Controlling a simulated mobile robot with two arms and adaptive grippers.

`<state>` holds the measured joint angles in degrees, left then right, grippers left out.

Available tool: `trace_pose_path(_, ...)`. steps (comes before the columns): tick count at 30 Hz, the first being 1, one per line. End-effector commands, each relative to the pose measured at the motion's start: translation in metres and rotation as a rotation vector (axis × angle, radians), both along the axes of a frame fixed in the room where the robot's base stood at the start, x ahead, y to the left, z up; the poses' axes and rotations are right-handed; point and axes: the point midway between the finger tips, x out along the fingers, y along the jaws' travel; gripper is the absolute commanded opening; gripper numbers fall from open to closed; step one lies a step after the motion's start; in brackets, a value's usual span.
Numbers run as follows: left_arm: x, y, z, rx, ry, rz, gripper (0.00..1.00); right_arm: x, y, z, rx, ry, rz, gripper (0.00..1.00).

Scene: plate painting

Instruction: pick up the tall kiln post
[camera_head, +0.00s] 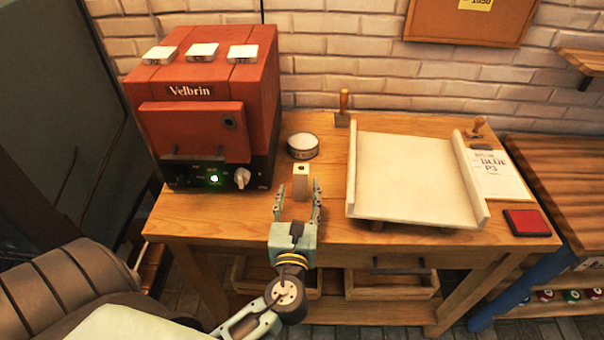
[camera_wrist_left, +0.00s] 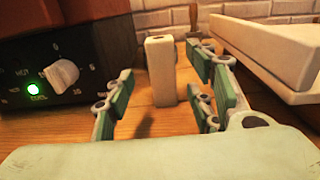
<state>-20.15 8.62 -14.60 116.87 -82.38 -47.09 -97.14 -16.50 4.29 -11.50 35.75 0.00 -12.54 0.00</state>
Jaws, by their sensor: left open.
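The tall kiln post (camera_head: 301,188) is a small cream block standing upright on the wooden table, in front of a round tin. It also shows in the left wrist view (camera_wrist_left: 161,72), upright between and a little beyond the fingers. My left gripper (camera_head: 298,207) is open, with one finger on each side of the line to the post. In the left wrist view, the left gripper (camera_wrist_left: 160,100) has its fingers apart and nothing held. I cannot tell how far the fingertips reach past the post's near face. My right gripper is not in view.
A red kiln (camera_head: 200,120) stands to the left with a green light on its panel. A round tin (camera_head: 303,146) is behind the post. A cream slab tray (camera_head: 410,212) with raised sides lies close on the right. A red ink pad (camera_head: 527,223) is at the far right.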

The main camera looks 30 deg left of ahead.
Motion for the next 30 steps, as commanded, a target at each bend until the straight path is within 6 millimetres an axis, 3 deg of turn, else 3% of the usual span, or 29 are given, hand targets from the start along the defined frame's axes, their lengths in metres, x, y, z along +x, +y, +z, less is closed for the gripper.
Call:
trace_pose_path(10,0.042,0.021,0.013,0.0,-0.002,0.001,0.5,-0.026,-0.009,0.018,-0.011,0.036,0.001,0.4)
trace_pose_path(15,0.056,0.029,0.008,-0.001,0.001,-0.002,0.5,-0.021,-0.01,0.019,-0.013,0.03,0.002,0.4)
trace_pose_path(22,0.058,0.03,0.007,-0.002,0.001,-0.002,0.5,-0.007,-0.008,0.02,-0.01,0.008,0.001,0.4)
trace_pose_path(30,0.057,0.03,0.007,-0.002,0.001,-0.001,0.28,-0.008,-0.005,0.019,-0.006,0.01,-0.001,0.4)
